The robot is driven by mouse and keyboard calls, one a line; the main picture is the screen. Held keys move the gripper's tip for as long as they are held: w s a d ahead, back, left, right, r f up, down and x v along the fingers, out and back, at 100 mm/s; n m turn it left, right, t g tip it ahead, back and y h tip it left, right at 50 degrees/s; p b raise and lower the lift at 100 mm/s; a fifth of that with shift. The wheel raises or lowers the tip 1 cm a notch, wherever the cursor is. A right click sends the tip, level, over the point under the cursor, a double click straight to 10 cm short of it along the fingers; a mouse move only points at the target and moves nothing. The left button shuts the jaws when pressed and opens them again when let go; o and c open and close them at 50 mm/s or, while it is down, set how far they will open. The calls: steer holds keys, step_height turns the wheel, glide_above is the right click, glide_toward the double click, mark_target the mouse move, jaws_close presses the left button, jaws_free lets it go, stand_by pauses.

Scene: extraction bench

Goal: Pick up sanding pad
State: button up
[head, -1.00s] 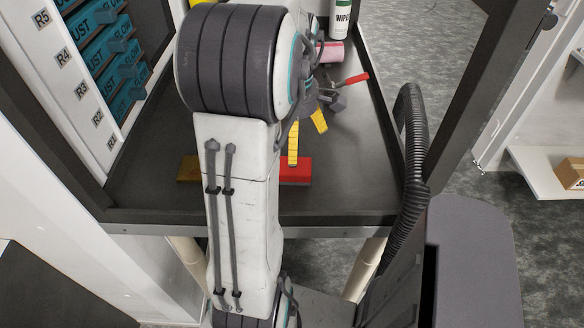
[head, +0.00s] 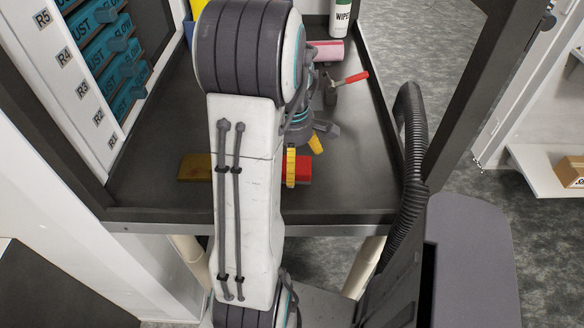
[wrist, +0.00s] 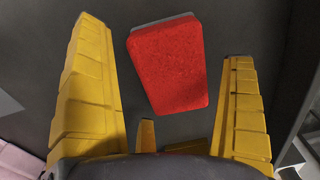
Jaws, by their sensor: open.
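The sanding pad appears to be the red block (head: 303,169), lying flat on the dark bench floor near the front edge, partly hidden by my arm and a yellow finger. In the wrist view the red pad (wrist: 168,65) lies slightly tilted between my two long yellow fingers, with a grey edge showing at its top. My gripper (head: 303,162) is open and empty above the pad. In the wrist view my gripper (wrist: 162,45) has a clear gap on both sides of the pad. Its height above the pad is hard to tell.
An ochre block (head: 195,167) lies left of the red pad, partly behind my arm. A red-handled tool (head: 352,79), a pink roll (head: 328,50) and a wipes canister (head: 341,18) are farther back. Teal drawers (head: 115,60) stand left. The bench has a raised front rim (head: 150,215).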

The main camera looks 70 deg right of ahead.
steer(key=c, duration=1)
steer(key=shift+o, duration=0.2)
steer(key=shift+r, duration=0.9)
step_height(320, 180, up, 3)
steer(key=shift+f, duration=0.2)
steer(key=s+a+r+b, duration=0.2)
steer(key=s+a+r, duration=0.4)
steer(key=a, duration=0.4)
steer(key=shift+r, duration=0.3)
